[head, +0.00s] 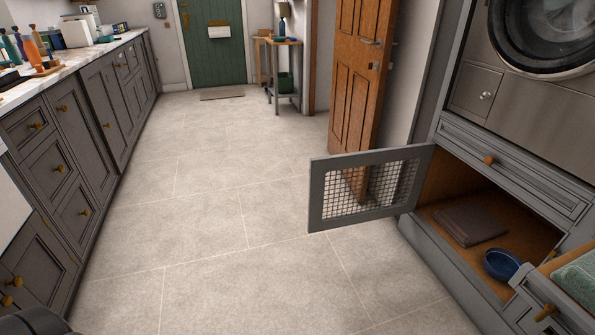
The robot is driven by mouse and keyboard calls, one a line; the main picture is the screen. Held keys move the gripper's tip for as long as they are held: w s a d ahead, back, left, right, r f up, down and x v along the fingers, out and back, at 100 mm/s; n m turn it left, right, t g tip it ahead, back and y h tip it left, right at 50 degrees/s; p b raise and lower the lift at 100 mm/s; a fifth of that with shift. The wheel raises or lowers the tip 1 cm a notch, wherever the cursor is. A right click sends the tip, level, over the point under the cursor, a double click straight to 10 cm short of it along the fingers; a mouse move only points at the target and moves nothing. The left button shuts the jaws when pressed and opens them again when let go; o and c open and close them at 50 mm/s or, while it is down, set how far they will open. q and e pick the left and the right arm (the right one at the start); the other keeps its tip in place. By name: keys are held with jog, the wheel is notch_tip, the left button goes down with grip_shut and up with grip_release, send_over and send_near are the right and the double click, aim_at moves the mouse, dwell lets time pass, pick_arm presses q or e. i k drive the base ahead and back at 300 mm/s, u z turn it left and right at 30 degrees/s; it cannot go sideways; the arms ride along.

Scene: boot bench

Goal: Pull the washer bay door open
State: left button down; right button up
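A grey-framed door with a wire mesh panel (368,188) stands wide open at the right of the head view. It is hinged on the left side of the low bay under the washer and sticks out over the floor. The open bay (462,198) has a wooden interior with a dark flat cushion (468,225) and a blue bowl (502,264) inside. The washer (540,40) is above it, with its round glass door partly cut off by the frame. Neither of my grippers is in view.
A wooden panelled door (358,75) stands ajar behind the mesh door. Grey cabinets with brass knobs (85,125) line the left wall. A drawer holding a green cloth (578,277) is at the lower right. The tiled floor (215,220) between is clear.

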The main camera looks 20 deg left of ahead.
aim_at(319, 166)
jog(key=u, duration=0.55)
jog(key=i, duration=1.8)
jog(key=z, duration=0.2)
